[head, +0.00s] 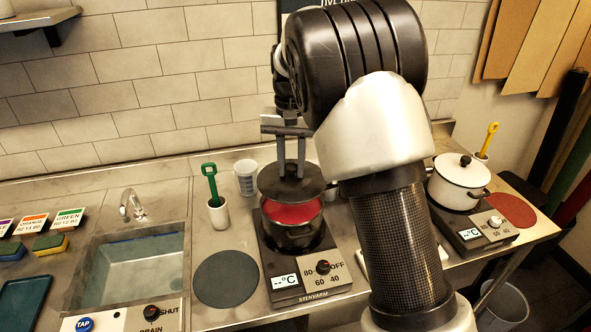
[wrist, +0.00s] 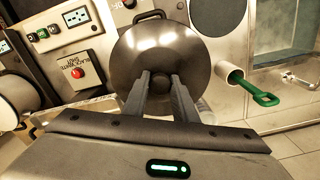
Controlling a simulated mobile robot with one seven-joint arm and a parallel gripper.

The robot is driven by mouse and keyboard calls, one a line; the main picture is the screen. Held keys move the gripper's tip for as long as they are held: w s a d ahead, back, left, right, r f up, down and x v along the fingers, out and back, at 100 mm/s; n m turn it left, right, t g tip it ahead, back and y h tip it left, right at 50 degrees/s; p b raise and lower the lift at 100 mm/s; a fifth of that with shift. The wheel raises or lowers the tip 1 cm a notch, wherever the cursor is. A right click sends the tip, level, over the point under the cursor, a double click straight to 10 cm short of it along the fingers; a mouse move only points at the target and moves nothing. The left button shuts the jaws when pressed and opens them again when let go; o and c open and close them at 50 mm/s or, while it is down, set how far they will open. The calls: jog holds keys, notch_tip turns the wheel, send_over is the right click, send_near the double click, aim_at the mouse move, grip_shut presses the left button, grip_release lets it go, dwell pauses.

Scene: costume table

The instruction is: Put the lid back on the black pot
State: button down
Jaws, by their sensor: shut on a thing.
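The black pot (head: 290,237) stands on the left hot plate in the head view, with red liquid showing inside it. The round dark lid (head: 271,188) is above the pot, and the red liquid shows beneath its near edge. My gripper (head: 291,174) points down and is shut on the lid's knob. In the wrist view, the fingers of my gripper (wrist: 161,84) close on the knob at the near part of the lid (wrist: 152,52). The lid hides most of the pot there; a handle shows beyond its far edge.
The left hot plate (head: 330,282) has a display and dial. A white pot (head: 459,181) with a lid stands on another plate at right. A white cup with a green-handled tool (head: 211,184), a clear beaker (head: 246,177), a grey round mat (head: 226,279) and a sink (head: 137,268) are leftward.

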aim_at(292, 180)
jog(key=shift+w+f, duration=0.1)
jog(key=shift+w, duration=0.05)
jog(key=shift+s+f+b, duration=0.2)
jog(key=shift+f+b, duration=0.35)
jog(key=shift+b, duration=0.1)
notch_tip(292, 180, down, 3)
jog(key=b, duration=0.2)
jog(key=shift+f+b, duration=0.15)
jog(key=shift+b, duration=0.25)
jog(key=shift+f+b, duration=0.35)
jog(key=shift+f, duration=0.5)
jog(key=shift+p, duration=0.4)
jog(key=shift+f, duration=0.15)
dwell(1.2)
